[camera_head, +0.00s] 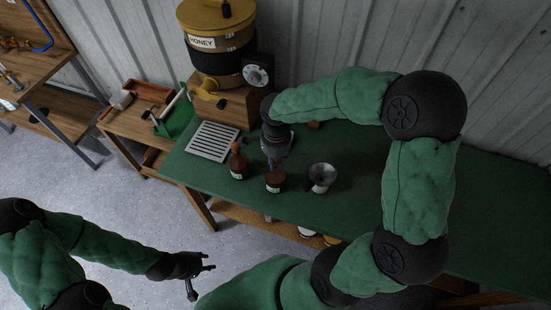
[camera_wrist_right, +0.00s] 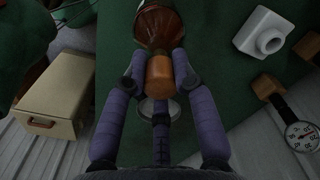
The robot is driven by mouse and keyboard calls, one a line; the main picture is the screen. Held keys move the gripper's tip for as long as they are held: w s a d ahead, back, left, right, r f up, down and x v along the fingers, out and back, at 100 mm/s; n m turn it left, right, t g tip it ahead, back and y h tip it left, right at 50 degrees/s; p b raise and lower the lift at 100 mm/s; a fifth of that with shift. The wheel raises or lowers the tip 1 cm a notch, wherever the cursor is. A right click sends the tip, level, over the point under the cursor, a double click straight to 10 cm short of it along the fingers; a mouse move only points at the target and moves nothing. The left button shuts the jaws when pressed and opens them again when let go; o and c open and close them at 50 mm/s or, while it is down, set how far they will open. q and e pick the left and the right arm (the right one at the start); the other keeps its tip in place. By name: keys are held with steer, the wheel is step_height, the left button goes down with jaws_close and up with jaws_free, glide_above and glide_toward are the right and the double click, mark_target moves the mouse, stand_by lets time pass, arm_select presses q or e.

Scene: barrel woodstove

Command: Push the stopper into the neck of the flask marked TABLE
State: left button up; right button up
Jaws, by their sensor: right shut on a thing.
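Two small brown flasks stand on the green table (camera_head: 225,178): a left one (camera_head: 238,165) and a right one (camera_head: 275,181). Both carry pale labels, too small to read. My right gripper (camera_head: 276,160) points down directly over the right flask. In the right wrist view its purple fingers (camera_wrist_right: 161,82) are shut on a tan, cork-like stopper (camera_wrist_right: 160,72). The brown flask (camera_wrist_right: 153,25) is right at the stopper's far end; I cannot tell how deep the stopper sits in the neck. My left gripper (camera_head: 200,278) is open and empty over the floor, in front of the table.
A slotted pale tray (camera_head: 212,141) lies at the table's left end. The honey barrel (camera_head: 217,45) and a dial gauge (camera_head: 257,75) are behind. The gauge also shows in the right wrist view (camera_wrist_right: 301,136).

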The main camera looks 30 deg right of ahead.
steer(key=shift+f, duration=0.15)
steer(key=o, duration=0.9)
steer(key=shift+r+p, duration=1.75)
steer(key=shift+r, duration=1.3)
step_height(320, 180, up, 12)
steer(key=shift+s+f, duration=0.1)
steer(key=shift+s, duration=0.05)
